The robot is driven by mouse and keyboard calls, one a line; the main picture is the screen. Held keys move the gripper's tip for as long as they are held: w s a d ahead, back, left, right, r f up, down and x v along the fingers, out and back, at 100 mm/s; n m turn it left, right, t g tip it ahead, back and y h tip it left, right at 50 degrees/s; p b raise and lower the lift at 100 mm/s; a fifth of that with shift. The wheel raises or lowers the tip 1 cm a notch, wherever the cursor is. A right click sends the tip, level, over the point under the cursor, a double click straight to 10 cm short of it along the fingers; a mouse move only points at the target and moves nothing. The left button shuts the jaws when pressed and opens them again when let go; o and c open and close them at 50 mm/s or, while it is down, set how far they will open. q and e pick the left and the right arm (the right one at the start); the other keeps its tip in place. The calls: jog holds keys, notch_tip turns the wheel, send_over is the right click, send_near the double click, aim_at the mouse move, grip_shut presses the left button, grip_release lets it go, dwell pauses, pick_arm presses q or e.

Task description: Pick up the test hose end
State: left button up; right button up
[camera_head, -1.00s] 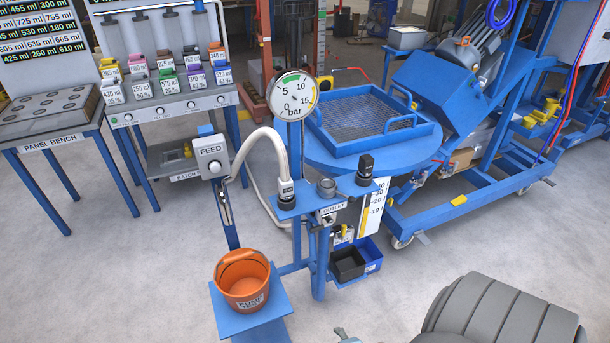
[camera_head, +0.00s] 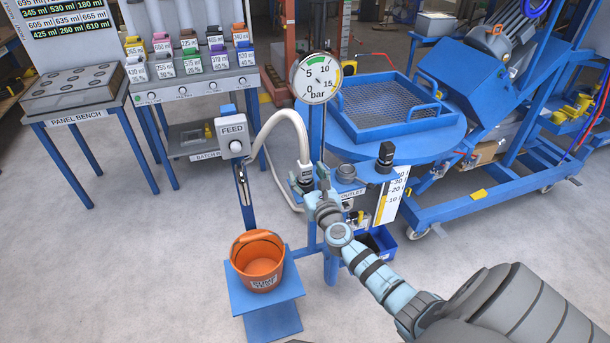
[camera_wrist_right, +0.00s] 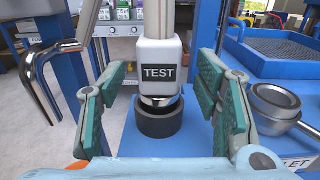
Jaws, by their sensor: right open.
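The test hose end (camera_wrist_right: 160,68) is a white block with a black TEST label, with a metal collar at its foot. It stands upright in a dark round socket (camera_wrist_right: 160,118) on a blue shelf, and the pale hose rises from its top. In the head view the hose end (camera_head: 305,174) shows just left of my right gripper (camera_head: 317,183). In the wrist view my right gripper (camera_wrist_right: 160,95) is open, its green-padded fingers on either side of the hose end with gaps. My left gripper is not in view.
A pressure gauge (camera_head: 317,78) stands on a blue post behind the hose end. A metal outlet fitting (camera_wrist_right: 275,105) is close to the right finger. A FEED box (camera_head: 233,137) and an orange bucket (camera_head: 257,262) are to the left.

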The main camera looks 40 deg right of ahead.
jog(key=shift+w+d+f, duration=0.15)
jog(key=shift+w+d, duration=0.1)
jog(key=shift+w, duration=0.45)
jog(key=shift+w+d, duration=0.1)
jog(key=shift+w, duration=0.25)
jog(key=shift+s, duration=0.1)
grip_shut()
